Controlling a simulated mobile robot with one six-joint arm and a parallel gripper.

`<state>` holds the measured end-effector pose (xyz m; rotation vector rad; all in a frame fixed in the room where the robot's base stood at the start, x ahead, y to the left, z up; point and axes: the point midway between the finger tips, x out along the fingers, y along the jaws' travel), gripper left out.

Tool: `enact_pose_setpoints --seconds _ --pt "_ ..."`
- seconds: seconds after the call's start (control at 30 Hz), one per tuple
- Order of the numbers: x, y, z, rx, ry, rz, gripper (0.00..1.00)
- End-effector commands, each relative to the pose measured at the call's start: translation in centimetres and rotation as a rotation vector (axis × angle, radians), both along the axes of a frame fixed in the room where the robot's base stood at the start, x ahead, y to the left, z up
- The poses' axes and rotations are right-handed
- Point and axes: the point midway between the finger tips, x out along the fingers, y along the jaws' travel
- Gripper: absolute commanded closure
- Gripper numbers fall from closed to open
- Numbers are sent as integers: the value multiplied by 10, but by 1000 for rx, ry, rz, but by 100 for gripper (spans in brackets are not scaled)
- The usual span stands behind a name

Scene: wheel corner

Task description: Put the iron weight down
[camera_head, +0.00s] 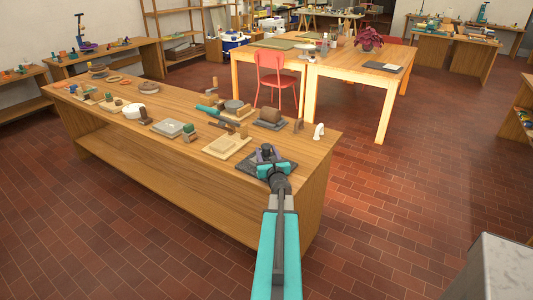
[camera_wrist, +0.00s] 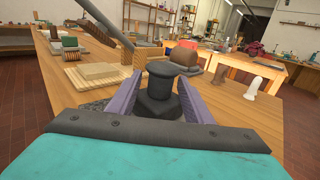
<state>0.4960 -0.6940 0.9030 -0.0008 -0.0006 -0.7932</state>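The iron weight (camera_wrist: 163,88) is a dark knobbed piece with a flanged top and a wider base. It stands upright between the two purple fingers of my gripper (camera_wrist: 160,95), which close in on its sides. In the head view the weight (camera_head: 267,150) shows as a small dark knob at my gripper (camera_head: 268,158). It is over a dark slab (camera_head: 286,168) at the near right end of the long workbench (camera_head: 310,160). My gripper hides the underside, so I cannot tell whether the weight touches the slab.
Left of the gripper lies a pale stepped wooden block (camera_head: 227,146). Behind are a brown rounded block (camera_head: 270,117), a small wooden piece (camera_head: 298,125) and a white piece (camera_head: 319,131). The bench's right edge is close. A red chair (camera_head: 275,78) stands beyond.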

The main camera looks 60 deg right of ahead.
Motion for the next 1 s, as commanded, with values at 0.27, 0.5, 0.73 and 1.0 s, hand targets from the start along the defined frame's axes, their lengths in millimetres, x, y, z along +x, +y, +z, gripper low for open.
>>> enact_pose_setpoints --seconds 0.27,0.5,0.73,1.0 --pt "0 0 0 0 0 0 54" --pt "-1 1 3 1 -1 -1 54" --pt "-14 15 1 1 -1 -1 54" --pt "-31 32 1 0 0 -1 54"
